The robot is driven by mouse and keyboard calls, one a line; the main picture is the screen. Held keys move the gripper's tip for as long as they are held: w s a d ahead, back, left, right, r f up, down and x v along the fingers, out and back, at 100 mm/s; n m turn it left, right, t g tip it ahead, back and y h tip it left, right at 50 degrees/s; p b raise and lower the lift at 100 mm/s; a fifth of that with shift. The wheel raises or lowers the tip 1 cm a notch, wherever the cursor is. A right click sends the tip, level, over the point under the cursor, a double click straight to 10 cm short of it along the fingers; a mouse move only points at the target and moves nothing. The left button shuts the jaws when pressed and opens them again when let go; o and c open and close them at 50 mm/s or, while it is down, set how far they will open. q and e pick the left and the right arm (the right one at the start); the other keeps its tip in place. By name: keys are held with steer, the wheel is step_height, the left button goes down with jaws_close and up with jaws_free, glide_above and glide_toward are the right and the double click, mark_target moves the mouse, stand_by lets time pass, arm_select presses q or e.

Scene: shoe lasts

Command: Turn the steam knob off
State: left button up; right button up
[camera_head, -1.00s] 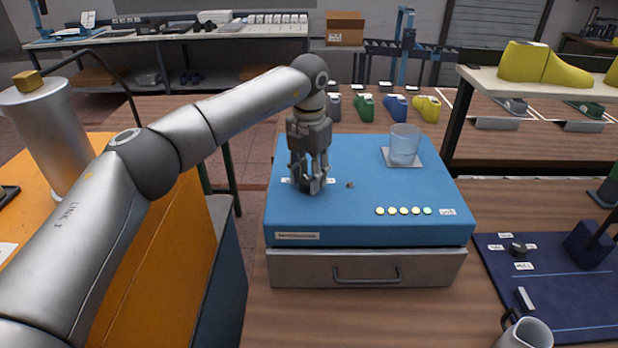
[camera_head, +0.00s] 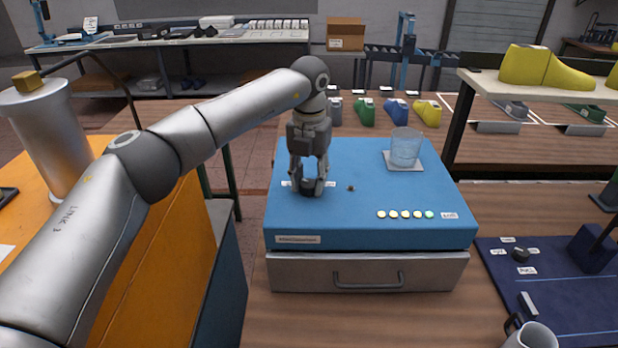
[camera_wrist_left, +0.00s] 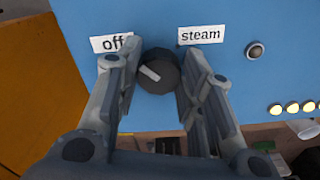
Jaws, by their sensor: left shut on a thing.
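The steam knob (camera_wrist_left: 165,85) is a dark round knob with a white pointer mark, on top of the blue machine (camera_head: 360,237). In the wrist view, the mark points left, on the side of the "off" label (camera_wrist_left: 103,44). The "steam" label (camera_wrist_left: 200,35) is to the right of the knob. My left gripper (camera_wrist_left: 155,65) reaches down over the knob, with one finger on each side, shut on it. In the head view, the left gripper (camera_head: 311,190) largely hides the knob. My right gripper is in neither view.
A small metal button (camera_head: 351,188) and a row of small round lights (camera_head: 405,215) are on the machine top. A glass of water (camera_head: 405,148) stands on a white square at the back right. A drawer (camera_head: 368,275) is shut below. A mug (camera_head: 530,336) stands at front right.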

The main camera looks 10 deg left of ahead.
mark_target(309, 181)
arm_select(q)
steer(key=shift+w+r, duration=0.1)
steer(key=shift+r, duration=0.05)
steer(key=o, duration=1)
step_height(309, 181, up, 12)
steer(key=shift+f, duration=0.1)
